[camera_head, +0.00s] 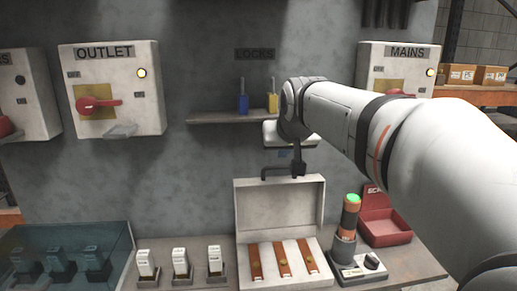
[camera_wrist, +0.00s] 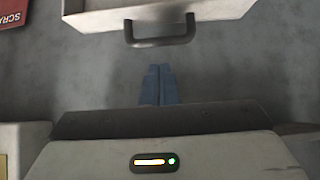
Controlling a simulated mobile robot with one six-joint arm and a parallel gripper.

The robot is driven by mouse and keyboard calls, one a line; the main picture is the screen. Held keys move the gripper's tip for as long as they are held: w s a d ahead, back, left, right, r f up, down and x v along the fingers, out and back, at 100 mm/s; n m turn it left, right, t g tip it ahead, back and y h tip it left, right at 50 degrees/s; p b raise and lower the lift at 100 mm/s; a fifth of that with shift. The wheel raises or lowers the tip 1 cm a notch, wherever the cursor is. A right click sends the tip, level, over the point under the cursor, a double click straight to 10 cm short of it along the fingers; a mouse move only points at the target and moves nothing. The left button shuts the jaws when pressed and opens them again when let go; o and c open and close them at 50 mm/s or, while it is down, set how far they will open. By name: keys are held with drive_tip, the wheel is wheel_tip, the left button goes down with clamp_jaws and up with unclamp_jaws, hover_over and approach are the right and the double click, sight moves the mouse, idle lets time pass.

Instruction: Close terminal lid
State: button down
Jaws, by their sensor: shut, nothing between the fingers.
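The terminal box (camera_head: 283,283) stands on the bench, a pale case with several brown strips with brass-coloured studs inside. Its lid (camera_head: 281,208) is open and stands upright at the back. A dark handle (camera_head: 281,170) is on the lid's top edge. In the wrist view the pale case edge (camera_wrist: 100,18) and the handle (camera_wrist: 160,40) show at the top. My gripper (camera_head: 285,154) is above and behind the lid, partly hidden by my wrist. Its blue fingers (camera_wrist: 158,70) are together and empty, pointing towards the handle with a gap between.
An orange lamp with a green top (camera_head: 352,200) and a red scrap bin (camera_head: 385,220) stand right of the box. Several white-topped switches (camera_head: 181,262) stand left. A shelf (camera_head: 215,117) with padlocks is on the wall behind. The MAINS box (camera_head: 400,55) is behind my arm.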

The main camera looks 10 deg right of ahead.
sight(280, 167)
drive_tip(key=shift+x, duration=2.35)
drive_tip(key=shift+a, duration=0.15)
drive_tip(key=shift+s+f+b, duration=0.2)
drive_tip(key=shift+s+b, duration=0.15)
drive_tip(key=shift+b, duration=0.5)
drive_tip(key=shift+s+t+b, duration=0.3)
drive_tip(key=shift+b, duration=0.05)
